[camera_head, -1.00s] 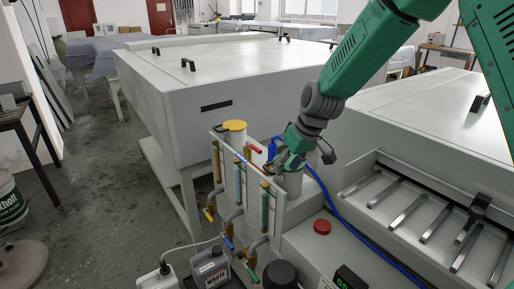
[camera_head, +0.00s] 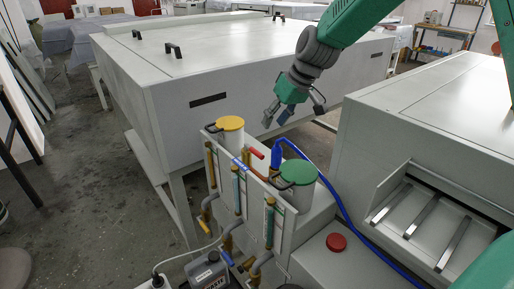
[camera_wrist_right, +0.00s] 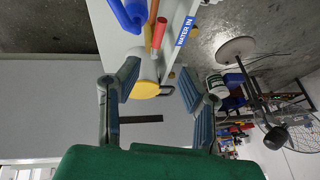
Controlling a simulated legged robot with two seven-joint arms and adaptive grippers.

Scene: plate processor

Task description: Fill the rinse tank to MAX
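A tank with a yellow lid (camera_head: 230,123) and one with a green lid (camera_head: 298,172) stand behind a white panel (camera_head: 285,213) with upright level tubes and brass valves. Which one is the rinse tank I cannot tell, nor can I read the levels. A red valve handle (camera_head: 257,153) and a blue hose (camera_head: 277,153) are between the tanks. My right gripper (camera_head: 276,118) is open and empty, up beyond the tanks. In the right wrist view its spread fingers (camera_wrist_right: 158,90) frame the yellow lid (camera_wrist_right: 144,88), near a WATER IN label (camera_wrist_right: 186,31). My left gripper is not in view.
A large grey machine (camera_head: 220,80) stands behind the tanks. A red button (camera_head: 336,242) is on the housing in front. A slatted tray (camera_head: 408,215) is at the right. A grey waste jug (camera_head: 208,272) is at the bottom. Open floor is at the left.

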